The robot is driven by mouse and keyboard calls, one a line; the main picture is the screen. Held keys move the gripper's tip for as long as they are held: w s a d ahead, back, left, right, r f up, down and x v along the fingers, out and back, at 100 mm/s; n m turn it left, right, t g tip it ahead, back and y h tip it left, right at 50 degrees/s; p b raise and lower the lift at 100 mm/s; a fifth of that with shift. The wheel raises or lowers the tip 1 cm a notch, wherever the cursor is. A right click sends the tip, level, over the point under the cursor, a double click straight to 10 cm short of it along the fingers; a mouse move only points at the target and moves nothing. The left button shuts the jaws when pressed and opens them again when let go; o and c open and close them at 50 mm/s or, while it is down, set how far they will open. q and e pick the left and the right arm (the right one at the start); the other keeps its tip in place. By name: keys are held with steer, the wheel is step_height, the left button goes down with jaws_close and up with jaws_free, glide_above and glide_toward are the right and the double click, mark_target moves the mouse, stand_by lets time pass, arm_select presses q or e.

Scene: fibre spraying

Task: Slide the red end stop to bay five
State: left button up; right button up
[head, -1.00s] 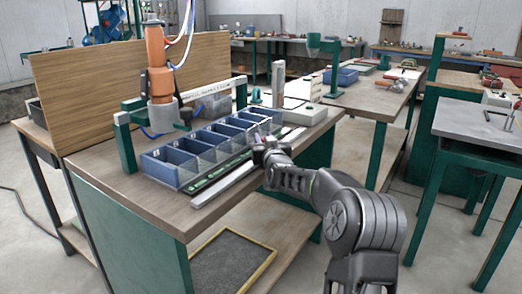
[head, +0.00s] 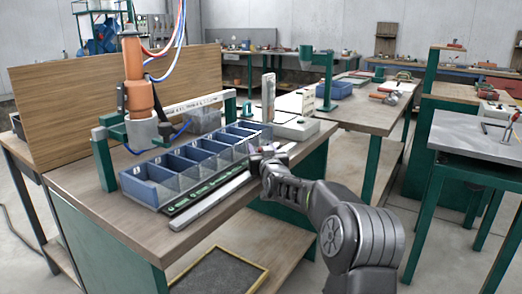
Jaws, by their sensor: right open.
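A row of blue bays (head: 150,192) with clear fronts stands on the wooden bench. A dark green strip with light marks (head: 190,208) and a pale metal rail (head: 212,207) run along their front. My right gripper (head: 264,153) is open, low over the far right part of the rail, in front of the far bays. My left gripper is out of view.
An orange spray unit (head: 137,75) with red and blue hoses hangs from a green-legged frame (head: 103,160) behind the near bays. A pale box (head: 296,129) stands beyond the far bays. The bench (head: 110,215) is clear at its near left corner.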

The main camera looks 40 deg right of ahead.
steer(key=shift+s, duration=0.1)
steer(key=v, duration=0.7)
steer(key=shift+s+a, duration=0.25)
steer(key=shift+f, duration=0.1)
stand_by(0.4)
